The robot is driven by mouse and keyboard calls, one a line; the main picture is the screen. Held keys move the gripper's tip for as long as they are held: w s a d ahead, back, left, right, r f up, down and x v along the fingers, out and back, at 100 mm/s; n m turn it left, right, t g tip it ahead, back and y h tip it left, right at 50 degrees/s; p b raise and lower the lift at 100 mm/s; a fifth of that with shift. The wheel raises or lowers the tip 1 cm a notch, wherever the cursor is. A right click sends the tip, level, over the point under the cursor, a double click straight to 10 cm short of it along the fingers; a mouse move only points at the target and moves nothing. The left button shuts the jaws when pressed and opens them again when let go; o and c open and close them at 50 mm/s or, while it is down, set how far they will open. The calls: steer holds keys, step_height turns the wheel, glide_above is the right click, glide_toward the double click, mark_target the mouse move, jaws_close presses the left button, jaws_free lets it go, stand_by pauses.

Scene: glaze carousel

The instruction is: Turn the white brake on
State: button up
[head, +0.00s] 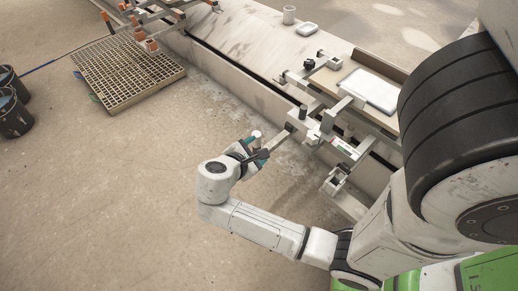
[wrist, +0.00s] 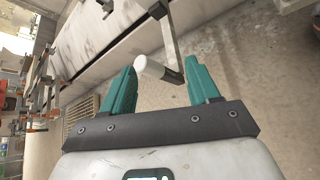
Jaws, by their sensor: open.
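The white brake handle (head: 257,134) is a short white grip on the end of a grey metal lever (head: 278,141) that sticks out from the carousel's side. In the wrist view the white handle (wrist: 156,69) lies tilted between my teal fingertips, with the lever arm (wrist: 169,38) running up from its right end. My gripper (head: 256,152) is open, and it also shows in the wrist view (wrist: 160,72). There is a gap on both sides of the handle, and I cannot tell whether either finger touches it. The far side of the handle is hidden.
The carousel's metal frame (head: 327,118) and a white tray (head: 369,91) on a board stand right of the gripper. A long pale ledge (head: 235,58) runs behind. A floor grate (head: 127,69) and dark buckets (head: 14,117) are at left. The floor in front is clear.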

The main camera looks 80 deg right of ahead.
mark_target(254, 142)
steer(key=w+d+f+n+g+h+b, duration=0.2)
steer(key=w+f+n+h+b, duration=0.5)
steer(key=b, duration=0.5)
steer(key=shift+m+y, duration=0.3)
steer(key=shift+y, duration=0.4)
steer(key=b+x, duration=0.1)
steer(key=x, duration=0.2)
steer(key=s+b+x, duration=0.1)
steer(key=x, duration=0.2)
steer(key=f+b+x, duration=0.1)
steer(key=x, duration=0.3)
steer(key=shift+s+a+b, duration=0.25)
steer(key=shift+s+b, duration=0.15)
steer(key=shift+s+d+r, duration=0.15)
steer(key=shift+s+d, duration=0.05)
steer(key=shift+d, duration=0.35)
steer(key=shift+c, duration=0.2)
jaws_close()
